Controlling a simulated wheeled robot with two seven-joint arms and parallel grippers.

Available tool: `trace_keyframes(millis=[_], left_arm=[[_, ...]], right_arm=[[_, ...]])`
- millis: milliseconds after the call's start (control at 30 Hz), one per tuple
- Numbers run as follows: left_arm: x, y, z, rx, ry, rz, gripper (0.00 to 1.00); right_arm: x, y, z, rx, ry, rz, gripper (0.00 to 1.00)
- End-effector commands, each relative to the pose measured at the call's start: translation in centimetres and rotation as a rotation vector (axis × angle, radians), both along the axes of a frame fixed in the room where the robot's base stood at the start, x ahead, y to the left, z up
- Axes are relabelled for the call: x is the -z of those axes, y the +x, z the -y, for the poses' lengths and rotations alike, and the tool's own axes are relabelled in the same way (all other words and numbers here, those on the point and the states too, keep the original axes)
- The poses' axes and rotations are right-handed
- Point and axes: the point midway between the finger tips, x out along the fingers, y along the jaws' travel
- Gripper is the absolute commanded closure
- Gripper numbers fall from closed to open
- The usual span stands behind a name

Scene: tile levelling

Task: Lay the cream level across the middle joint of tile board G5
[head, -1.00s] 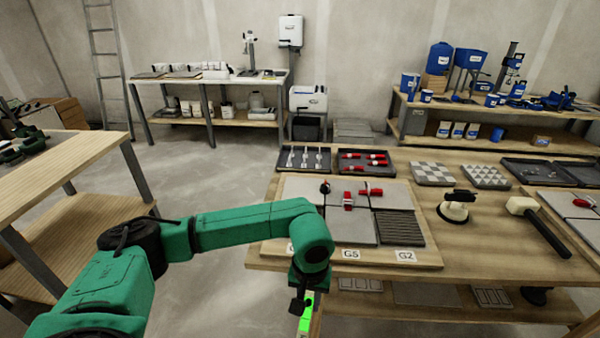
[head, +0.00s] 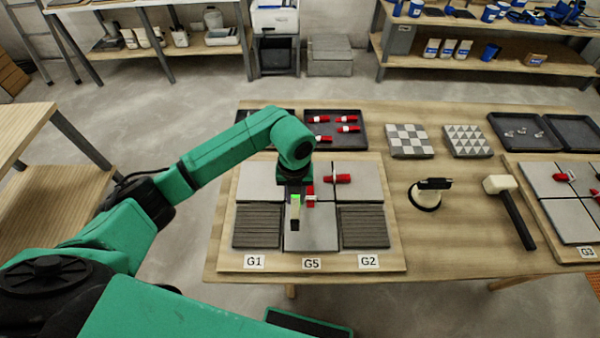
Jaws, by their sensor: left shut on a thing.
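The tile board (head: 228,262) carries labels G1, G5 and G2 along its front edge. Plain grey tiles and two dark ribbed tiles lie on it, with joints between them. The G5 label (head: 311,264) is below the plain middle tile (head: 318,238). My left gripper (head: 294,190) is shut on the cream level (head: 295,212), which has a bright green part at its upper end. The level shows over the middle tile, its long side running up and down the picture; I cannot tell whether it touches. My arm hides part of the board's back. My right gripper is not in view.
Red clips (head: 338,179) sit on the board's joints, one close to my gripper. A dark tray (head: 335,142) with red pieces stands behind. A suction lifter (head: 426,196) and a mallet (head: 511,211) lie to the right, with bare tabletop between them and the board.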

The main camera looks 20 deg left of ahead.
Motion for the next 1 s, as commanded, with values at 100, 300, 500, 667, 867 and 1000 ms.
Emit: trace_keyframes(millis=[100, 300, 500, 667, 867, 1000], left_arm=[[0.8, -0.1, 0.0, -0.009, 0.000, -0.002, 1.00], [3.5, -0.1, 0.0, -0.007, 0.000, -0.002, 1.00], [6.5, -0.1, 0.0, -0.005, 0.000, -0.002, 1.00], [7.7, -0.1, 0.0, -0.006, 0.000, 0.000, 1.00], [7.6, -0.1, 0.0, -0.005, 0.000, 0.001, 1.00], [7.6, -0.1, 0.0, -0.005, 0.000, 0.000, 1.00]], right_arm=[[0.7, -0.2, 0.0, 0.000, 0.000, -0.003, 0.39], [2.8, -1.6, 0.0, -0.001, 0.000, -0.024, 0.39], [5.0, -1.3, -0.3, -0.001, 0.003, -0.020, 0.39], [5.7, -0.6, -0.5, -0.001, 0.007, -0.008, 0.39], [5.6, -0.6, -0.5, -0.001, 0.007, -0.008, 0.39], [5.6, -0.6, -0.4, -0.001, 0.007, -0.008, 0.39]])
